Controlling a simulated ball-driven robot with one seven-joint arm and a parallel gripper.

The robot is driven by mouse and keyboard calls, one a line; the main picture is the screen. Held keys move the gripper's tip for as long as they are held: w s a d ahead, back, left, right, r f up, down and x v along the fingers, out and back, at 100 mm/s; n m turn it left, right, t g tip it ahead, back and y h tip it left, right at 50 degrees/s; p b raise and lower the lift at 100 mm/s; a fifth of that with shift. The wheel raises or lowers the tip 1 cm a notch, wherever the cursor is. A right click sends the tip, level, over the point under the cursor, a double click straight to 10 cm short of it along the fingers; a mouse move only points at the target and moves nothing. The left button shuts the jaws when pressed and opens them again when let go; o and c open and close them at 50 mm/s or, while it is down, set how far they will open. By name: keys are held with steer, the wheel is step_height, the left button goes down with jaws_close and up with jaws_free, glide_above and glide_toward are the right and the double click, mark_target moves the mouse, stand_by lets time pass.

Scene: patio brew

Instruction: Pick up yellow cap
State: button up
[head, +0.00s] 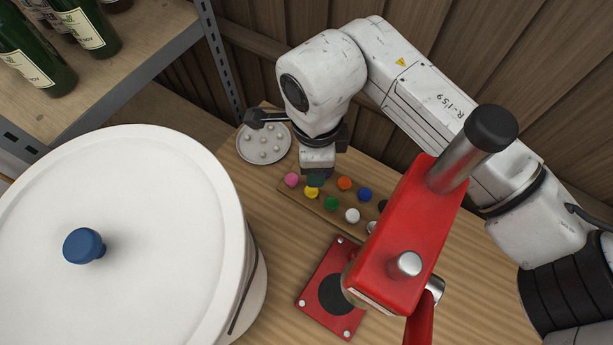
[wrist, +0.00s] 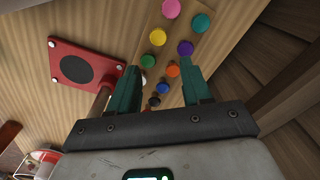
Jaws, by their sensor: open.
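The yellow cap (head: 311,191) sits on a wooden strip (head: 283,200) among other coloured caps, just in front of my gripper (head: 317,178) in the head view. In the wrist view the yellow cap (wrist: 157,37) lies beyond the fingertips, between pink and green caps. My gripper (wrist: 160,72) has its two green fingers spread apart with nothing held between them. In the head view the fingertips are partly hidden and hang over the strip close to the yellow cap.
Pink (head: 291,180), green (head: 331,203), orange (head: 345,183), blue (head: 365,195) and white (head: 352,215) caps crowd the strip. A red press (head: 410,240) stands in front. A large white vessel (head: 130,290) is left. A round plate (head: 241,154) holds small pale pieces.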

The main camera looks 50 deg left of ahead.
mark_target(313, 190)
step_height(313, 190, down, 9)
steer(key=p, duration=0.3)
steer(key=shift+s+a+r, duration=0.1)
steer(key=shift+f, duration=0.55)
steer(key=shift+f, duration=0.25)
stand_by(0.3)
steer(key=c, duration=0.8)
